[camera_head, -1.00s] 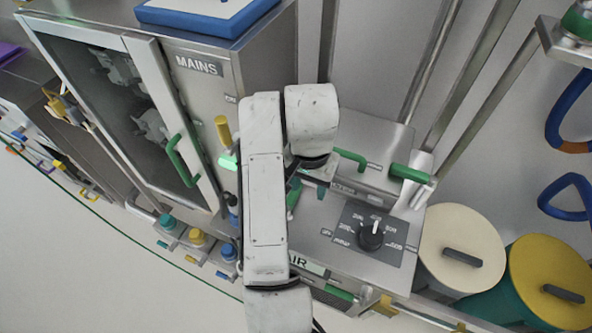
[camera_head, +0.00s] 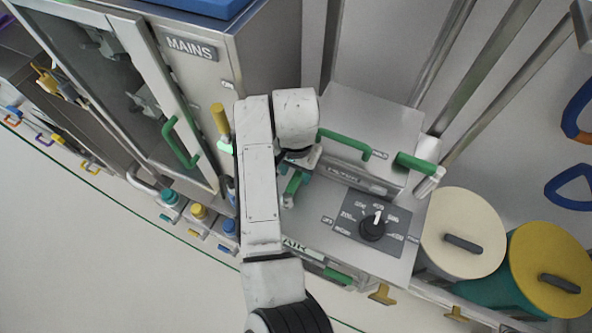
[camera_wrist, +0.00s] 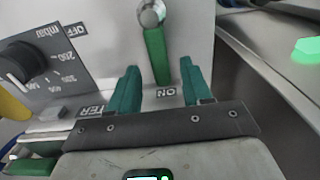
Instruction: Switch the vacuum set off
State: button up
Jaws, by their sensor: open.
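A green lever (camera_wrist: 157,55) on a silver pivot (camera_wrist: 151,13) stands on a grey metal panel in the wrist view. Its handle points down in that picture, towards the "ON" label (camera_wrist: 165,92). My gripper (camera_wrist: 161,78) is open, with one teal finger to each side of the lever's end; I cannot tell whether either touches it. An "OFF" label (camera_wrist: 76,30) lies to the left, by the dial plate. In the head view my gripper (camera_head: 296,180) is over the metal unit, and my arm hides much of the lever area.
A black dial (camera_head: 372,228) with an mbar scale sits right of my gripper. Green handles (camera_head: 345,143) stand on the unit's upper part. The MAINS cabinet (camera_head: 265,60) is left, a glowing green part (camera_head: 225,146) beside my arm. Cream (camera_head: 455,225) and yellow (camera_head: 550,250) lids are right.

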jog(key=shift+f, duration=1.05)
grip_shut()
